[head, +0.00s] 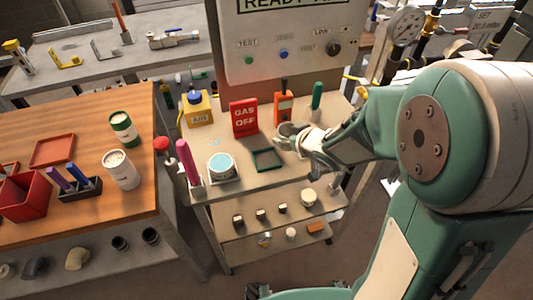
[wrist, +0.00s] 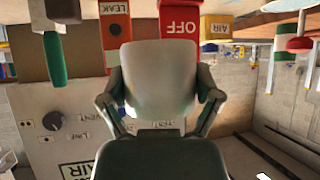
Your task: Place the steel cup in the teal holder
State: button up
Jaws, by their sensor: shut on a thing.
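The steel cup (wrist: 158,75) fills the middle of the wrist view as a pale grey rounded body. My gripper's fingers close on it from both sides. In the head view my gripper (head: 300,140) reaches in from the right over the small steel table, with the cup (head: 288,130) at its tip, partly covered by the fingers. The teal holder (head: 267,159), a dark teal square frame, lies empty on the tabletop, just left of and nearer than the cup. Whether the cup touches the table cannot be told.
A teal-topped round container (head: 221,166) stands left of the holder, beside a magenta-handled tool (head: 189,162). Behind are a red GAS OFF sign (head: 243,117), an orange leak detector (head: 283,107), a green-handled tool (head: 316,95) and a yellow AIR box (head: 198,108).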

aim_at(260, 151)
jog(key=a+f, duration=0.2)
jog(key=w+a+f, duration=0.1)
jog(key=a+f, duration=0.1)
jog(key=f, duration=0.1)
jog(key=shift+w+a, duration=0.15)
jog(key=shift+a, duration=0.25)
jog(key=shift+w+a+f, duration=0.2)
jog(key=shift+a+f, duration=0.1)
jog(key=shift+f, duration=0.2)
jog(key=shift+a+f, duration=0.15)
jog(key=shift+f, duration=0.75)
jog(key=shift+a+f, duration=0.1)
jog(key=shift+f, duration=0.75)
jog(key=o, duration=1)
jog(key=shift+o, duration=0.2)
